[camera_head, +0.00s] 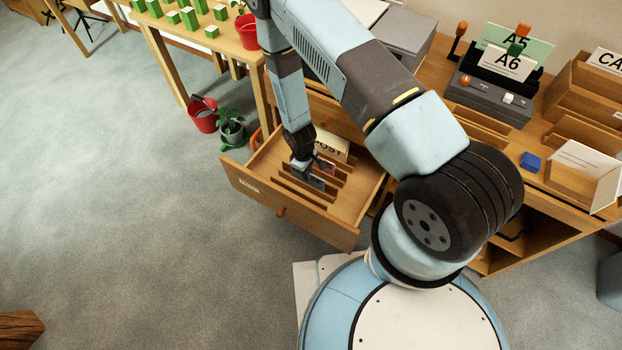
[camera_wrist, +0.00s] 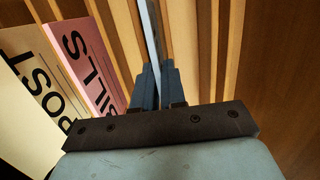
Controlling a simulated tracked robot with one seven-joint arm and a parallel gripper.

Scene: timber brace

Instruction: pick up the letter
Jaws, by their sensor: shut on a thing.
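My gripper (camera_head: 302,171) reaches down into an open wooden drawer (camera_head: 345,238). In the wrist view its two dark fingertips (camera_wrist: 155,78) are closed on a thin, pale blue-grey upright sheet (camera_wrist: 151,22), seen edge-on, which I take to be the letter. Its face and any writing are hidden. To its left stand a pink card marked BILLS (camera_wrist: 84,62) and a cream card marked POST (camera_wrist: 32,75). The POST card also shows in the head view (camera_head: 331,146), just behind my gripper.
Wooden dividers split the drawer into narrow slots.

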